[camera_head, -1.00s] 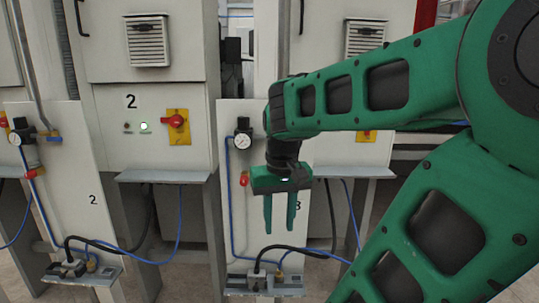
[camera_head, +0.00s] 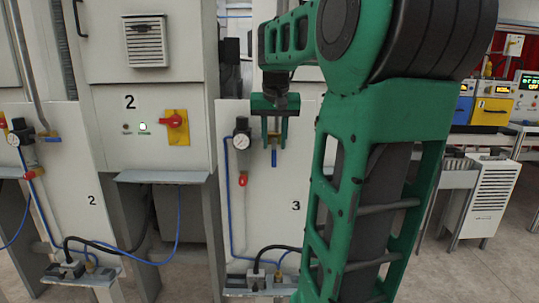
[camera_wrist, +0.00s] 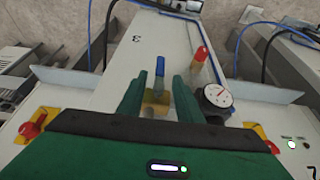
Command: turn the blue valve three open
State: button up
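Blue valve three shows as a small blue handle (camera_head: 274,157) on the white panel marked 3 (camera_head: 296,206), pointing down in the head view. In the wrist view the same blue handle (camera_wrist: 160,68) rises from a brass body (camera_wrist: 156,101). My gripper (camera_head: 274,142) is in front of the upper part of this panel. In the wrist view its two green fingers (camera_wrist: 158,88) are apart, one on each side of the handle, with gaps visible. I cannot tell how far the fingertips are from the panel.
A pressure gauge (camera_wrist: 217,96) and a red-capped part (camera_wrist: 201,54) sit close beside one finger. A blue hose (camera_head: 230,200) runs down the panel. Grey ledges (camera_wrist: 88,79) flank it. Panel 2 (camera_head: 75,170) with its own valve stands to the left.

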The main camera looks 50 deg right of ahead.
aim_at(274, 148)
jog(key=shift+x, duration=2.5)
